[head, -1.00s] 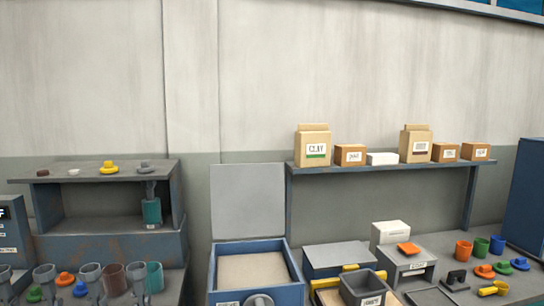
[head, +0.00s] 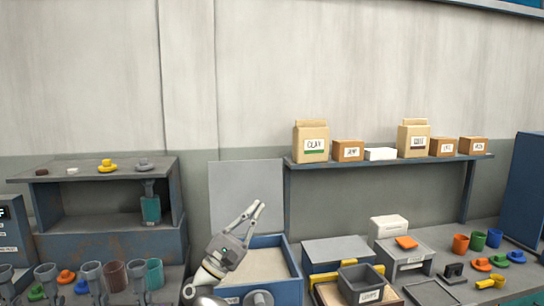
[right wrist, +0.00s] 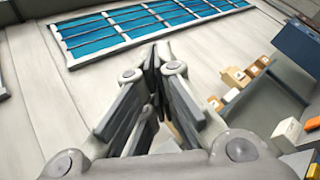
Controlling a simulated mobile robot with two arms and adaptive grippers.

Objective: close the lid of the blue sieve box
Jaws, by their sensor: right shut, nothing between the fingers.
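The blue sieve box (head: 289,258) stands at the lower middle of the head view, filled with a pale, sand-coloured surface (head: 262,262). Its grey lid (head: 232,182) is open and stands upright along the back edge. My right gripper (head: 258,207) is shut and empty. It reaches up from below in front of the box's left part and the lid, hiding some of both. I cannot tell whether it touches the lid. In the right wrist view the fingers (right wrist: 157,52) point up toward the wall, and the box is not seen. My left gripper is not in view.
Right of the box are a grey-topped blue box (head: 337,250) and a dark grey bin (head: 361,282). A shelf (head: 390,164) with cartons hangs behind. Left are a rack (head: 105,222) and several cups (head: 115,276). The space above the box is otherwise free.

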